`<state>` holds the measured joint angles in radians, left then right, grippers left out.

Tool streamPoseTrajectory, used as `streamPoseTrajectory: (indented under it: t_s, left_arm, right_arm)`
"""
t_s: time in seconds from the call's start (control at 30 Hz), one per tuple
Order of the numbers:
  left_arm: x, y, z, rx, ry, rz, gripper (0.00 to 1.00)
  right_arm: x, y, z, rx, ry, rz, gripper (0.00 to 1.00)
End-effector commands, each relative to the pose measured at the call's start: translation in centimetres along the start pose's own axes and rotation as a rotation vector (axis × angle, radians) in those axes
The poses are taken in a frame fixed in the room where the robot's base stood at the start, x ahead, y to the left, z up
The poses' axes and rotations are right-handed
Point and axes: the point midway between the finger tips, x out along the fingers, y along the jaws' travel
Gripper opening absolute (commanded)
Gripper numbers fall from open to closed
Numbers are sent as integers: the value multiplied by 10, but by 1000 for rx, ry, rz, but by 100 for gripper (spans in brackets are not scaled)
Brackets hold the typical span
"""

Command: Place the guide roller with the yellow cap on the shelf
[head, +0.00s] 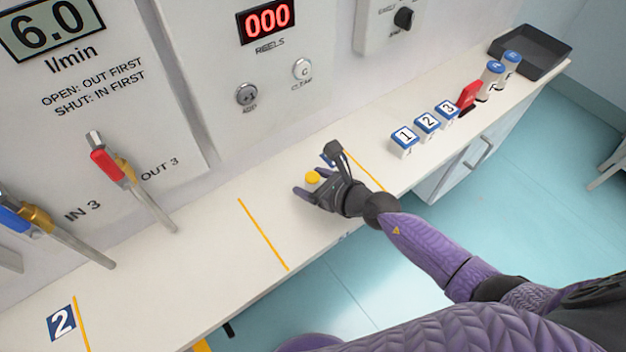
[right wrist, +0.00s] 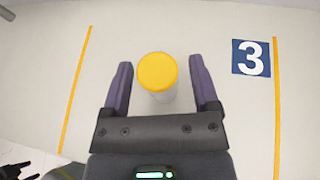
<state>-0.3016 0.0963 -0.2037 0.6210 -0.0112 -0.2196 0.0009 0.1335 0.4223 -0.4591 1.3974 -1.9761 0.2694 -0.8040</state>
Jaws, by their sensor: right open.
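The guide roller with the yellow cap (head: 313,178) stands upright on the white shelf (head: 215,262), between two yellow lines. In the right wrist view the yellow cap (right wrist: 157,71) shows from above, with a bit of the pale roller body below it. My right gripper (head: 313,181) is open, with one finger on each side of the roller. The wrist view shows its fingers (right wrist: 161,85) apart from the roller, with gaps on both sides. My left gripper is not in view.
A number 3 label (right wrist: 251,58) lies right of the roller. Numbered blue-topped blocks (head: 427,124), a red item (head: 467,96), two blue-capped rollers (head: 491,78) and a dark tray (head: 531,52) stand farther right. Valve levers (head: 107,161) project at the left. The shelf left of the roller is clear.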

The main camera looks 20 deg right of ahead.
Motion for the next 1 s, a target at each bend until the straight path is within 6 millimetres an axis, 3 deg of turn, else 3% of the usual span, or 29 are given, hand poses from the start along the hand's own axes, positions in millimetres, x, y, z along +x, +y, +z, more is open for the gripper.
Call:
streamPoseTrajectory:
  t_s: [0.17, 0.37, 0.53, 0.67, 0.83, 0.87, 0.93, 0.97, 1.0]
  left_arm:
    - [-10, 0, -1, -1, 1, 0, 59]
    - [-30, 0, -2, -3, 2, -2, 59]
    - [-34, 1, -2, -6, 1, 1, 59]
    - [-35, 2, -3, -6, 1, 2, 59]
    - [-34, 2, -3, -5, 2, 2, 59]
    - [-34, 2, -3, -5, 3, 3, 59]
    - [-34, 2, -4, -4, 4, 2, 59]
    - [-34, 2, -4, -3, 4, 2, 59]
    - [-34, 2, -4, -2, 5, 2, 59]
  right_arm:
    - [-13, -1, 4, -1, 3, -1, 78]
    - [-66, 0, 6, -2, 4, 1, 78]
    - [-105, 0, 3, -2, 3, 1, 78]
    - [-119, 0, 3, -1, 1, 0, 78]
    - [-121, -2, -1, 42, 4, -10, 78]
    - [-120, -5, -8, 116, 9, -27, 78]
    - [-118, -18, -43, 475, 27, -125, 78]
    - [-118, -25, -67, 704, 32, -197, 78]
    - [-122, -29, -108, 1051, 33, -320, 78]
